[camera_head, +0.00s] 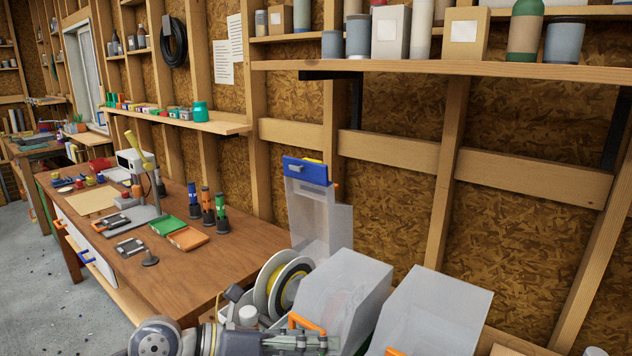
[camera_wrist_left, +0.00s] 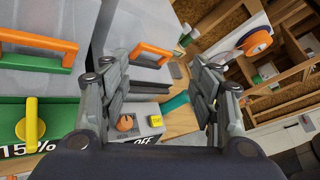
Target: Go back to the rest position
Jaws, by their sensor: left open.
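My left gripper (camera_head: 318,343) shows at the bottom edge of the head view, in front of the grey printer-like boxes with orange handles. Its arm comes in from the left. In the left wrist view, the two fingers of my left gripper (camera_wrist_left: 162,72) stand well apart with nothing held between them. Beyond and below the gap are a panel with an orange knob (camera_wrist_left: 126,122), a small yellow part (camera_wrist_left: 155,121) and a teal piece (camera_wrist_left: 175,103). My right gripper is in neither view.
Grey boxes (camera_head: 345,285) and (camera_head: 440,305) stand close to my left gripper. A spool (camera_head: 284,287) is just behind it. A wooden workbench (camera_head: 185,270) with tools runs left. A shelf (camera_head: 450,70) hangs above. An orange handle (camera_wrist_left: 47,50) is near in the wrist view.

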